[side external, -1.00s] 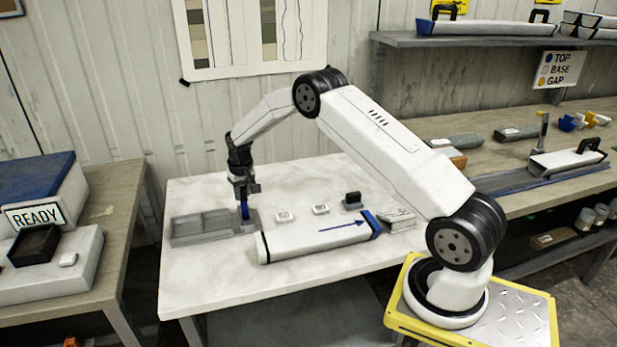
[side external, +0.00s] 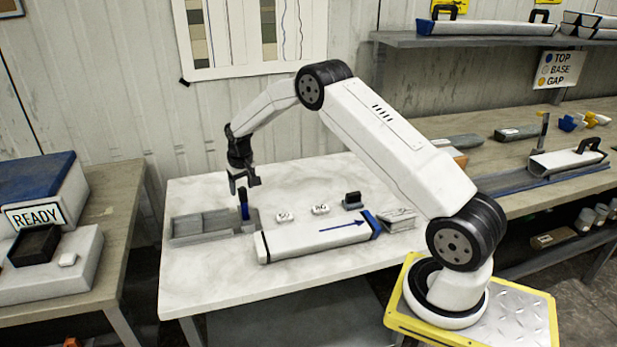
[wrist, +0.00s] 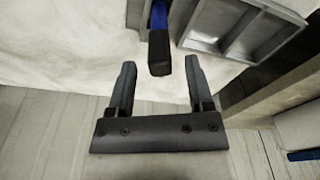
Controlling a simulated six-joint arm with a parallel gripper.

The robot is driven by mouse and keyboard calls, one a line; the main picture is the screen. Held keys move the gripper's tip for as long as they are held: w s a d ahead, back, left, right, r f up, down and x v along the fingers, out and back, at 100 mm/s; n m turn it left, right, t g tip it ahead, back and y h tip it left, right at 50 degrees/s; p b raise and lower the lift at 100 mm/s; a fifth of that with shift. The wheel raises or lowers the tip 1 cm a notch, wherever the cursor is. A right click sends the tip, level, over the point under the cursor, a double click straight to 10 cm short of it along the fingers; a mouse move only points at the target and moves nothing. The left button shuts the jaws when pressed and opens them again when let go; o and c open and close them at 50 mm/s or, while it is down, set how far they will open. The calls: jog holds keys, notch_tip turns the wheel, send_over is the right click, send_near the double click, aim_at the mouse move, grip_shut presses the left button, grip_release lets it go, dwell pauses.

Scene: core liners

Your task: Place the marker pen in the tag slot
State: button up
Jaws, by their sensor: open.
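The marker pen (side external: 244,208) is blue with a black end. It stands upright at the right end of the grey tray (side external: 187,240), by a small grey block that looks like the tag slot (side external: 252,217). How deep its lower end sits is hidden. In the wrist view the pen (wrist: 159,52) points its black end toward the camera, with the compartmented tray (wrist: 228,43) to its right. My gripper (side external: 243,183) is open and empty just above the pen. In the wrist view its two fingers (wrist: 159,68) are spread, with clear space around the pen.
A long white core liner (side external: 310,239) with a blue arrow lies right of the tray. Two small white tags (side external: 284,216) and a black-topped block (side external: 352,201) lie behind it. The table's front (side external: 215,285) is clear.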

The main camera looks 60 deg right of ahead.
notch_tip(320, 180, up, 10)
jog(key=s, duration=0.1)
jog(key=shift+a+f, duration=0.25)
dwell(0.4)
jog(key=shift+s, duration=0.1)
jog(key=s+a+n, duration=0.1)
jog(key=s+a, duration=0.5)
jog(key=s, duration=0.3)
jog(key=s+a+n+t, duration=0.1)
jog(key=s+a+n, duration=0.1)
jog(key=s+a, duration=0.4)
jog(key=s+a+n, duration=0.1)
jog(key=s+a, duration=0.5)
jog(key=s, duration=0.6)
jog(key=shift+s+a+f+y, duration=0.2)
jog(key=shift+a+f+y, duration=0.1)
jog(key=shift+f, duration=0.05)
